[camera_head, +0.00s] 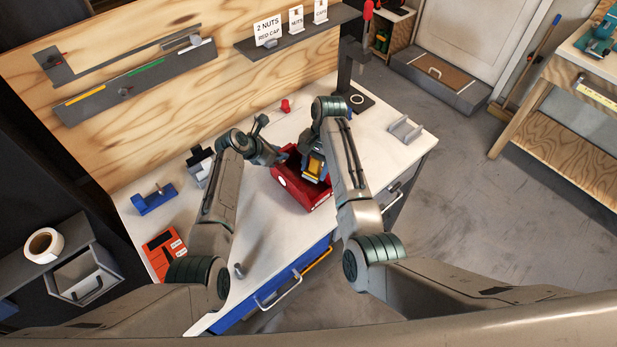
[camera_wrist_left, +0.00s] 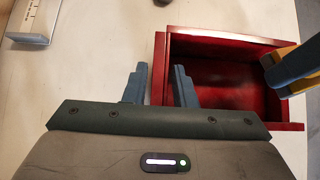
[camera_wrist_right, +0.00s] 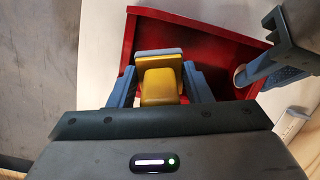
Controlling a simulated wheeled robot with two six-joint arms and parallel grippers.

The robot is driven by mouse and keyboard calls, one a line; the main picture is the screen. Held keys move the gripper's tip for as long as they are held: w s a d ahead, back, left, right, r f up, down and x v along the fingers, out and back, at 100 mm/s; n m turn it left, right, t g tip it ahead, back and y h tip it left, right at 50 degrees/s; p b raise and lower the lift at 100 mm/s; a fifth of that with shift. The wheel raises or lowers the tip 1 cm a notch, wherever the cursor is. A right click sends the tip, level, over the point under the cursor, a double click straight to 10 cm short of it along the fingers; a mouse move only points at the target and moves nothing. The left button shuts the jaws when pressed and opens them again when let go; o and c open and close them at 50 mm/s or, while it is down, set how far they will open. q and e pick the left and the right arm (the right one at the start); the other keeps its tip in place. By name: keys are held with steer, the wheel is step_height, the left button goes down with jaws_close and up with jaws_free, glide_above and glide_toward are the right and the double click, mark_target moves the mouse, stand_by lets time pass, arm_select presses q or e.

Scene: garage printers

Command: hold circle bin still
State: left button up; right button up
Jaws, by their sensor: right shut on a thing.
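The red circle bin (camera_head: 298,193) sits on the white workbench, with a white circle mark on its side. My left gripper (camera_head: 279,160) is at the bin's left wall. In the left wrist view its fingers (camera_wrist_left: 159,88) are apart, one outside the wall and one inside, with gaps visible beside the wall. My right gripper (camera_head: 314,168) is over the bin. In the right wrist view it is shut on a yellow piece (camera_wrist_right: 160,84) with a grey end. The bin's inside looks empty in the left wrist view where visible.
A red cap (camera_head: 286,105) lies behind the bin. A grey bracket (camera_head: 405,129) stands to the right, a blue holder (camera_head: 154,199) and an orange tray (camera_head: 163,251) to the left. A dark stand (camera_head: 352,70) rises at the back right. The bench front is mostly clear.

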arm_select(q)
steer(key=shift+o, duration=1.3)
steer(key=shift+r, duration=0.1)
steer(key=v, duration=1.1)
steer(key=shift+s+a+r, duration=0.2)
steer(key=shift+a+r, duration=0.05)
steer(key=shift+s+f, duration=0.1)
